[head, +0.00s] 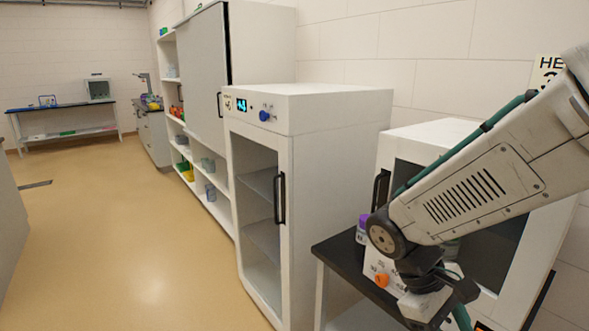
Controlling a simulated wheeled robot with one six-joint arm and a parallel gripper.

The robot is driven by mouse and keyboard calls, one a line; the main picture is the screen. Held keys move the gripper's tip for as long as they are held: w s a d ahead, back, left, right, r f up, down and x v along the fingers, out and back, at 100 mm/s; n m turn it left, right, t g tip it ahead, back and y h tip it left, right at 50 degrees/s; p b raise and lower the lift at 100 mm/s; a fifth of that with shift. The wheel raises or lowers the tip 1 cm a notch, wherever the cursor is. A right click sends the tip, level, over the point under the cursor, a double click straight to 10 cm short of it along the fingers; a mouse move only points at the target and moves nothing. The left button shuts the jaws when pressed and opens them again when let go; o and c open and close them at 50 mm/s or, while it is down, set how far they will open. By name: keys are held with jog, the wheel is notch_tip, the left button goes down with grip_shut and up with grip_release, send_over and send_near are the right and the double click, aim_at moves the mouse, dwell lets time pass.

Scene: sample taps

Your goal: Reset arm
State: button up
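My arm (480,180) reaches in from the right edge of the head view. Its white link slopes down and left to a dark round joint (386,233). From there the dark wrist (430,268) bends downward to the right and runs to the bottom edge of the picture. The fingers of my gripper do not show, so I see neither their opening nor anything held. The wrist stands in front of a black-topped bench (335,251) and hides part of what is on it.
A white device with an orange knob (381,280) and a purple-capped container (362,222) stand near the wrist. A white oven-like cabinet (440,135) is behind my arm. A tall glass-door cabinet (335,180) stands left of the bench. The floor (130,230) at left is clear.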

jog(key=s+r+m+t+y, duration=0.5)
jog(key=s+r, duration=0.3)
jog(key=r, duration=0.2)
jog(key=shift+s+d+m+t+y, duration=0.3)
jog(key=shift+d+m, duration=0.15)
jog(key=shift+m, duration=0.35)
jog(key=shift+r, duration=0.1)
dwell(1.0)
